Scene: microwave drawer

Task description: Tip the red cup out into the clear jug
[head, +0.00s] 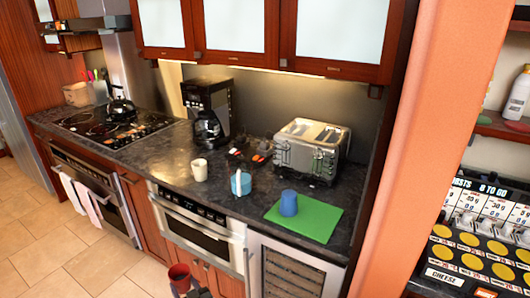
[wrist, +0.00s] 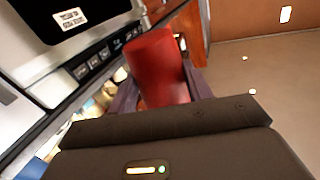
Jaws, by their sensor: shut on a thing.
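The red cup (head: 179,274) is at the bottom edge of the head view, in front of the counter and below its top. My gripper (head: 188,291) is shut on it. In the wrist view the red cup (wrist: 157,62) sits between the two dark fingers of my gripper (wrist: 160,88). I cannot tell whether anything is in the cup. A pale blue jug-like vessel (head: 241,183) stands upright on the dark counter, left of the green mat. I cannot tell whether it is the clear jug. The cup is well apart from it.
A cream mug (head: 199,170) and a blue cup (head: 288,203) on a green mat (head: 318,218) flank that vessel. A toaster (head: 308,150) and coffee maker (head: 207,112) stand behind. The microwave drawer (head: 195,228) is in the counter front. Floor (head: 60,240) is clear at left.

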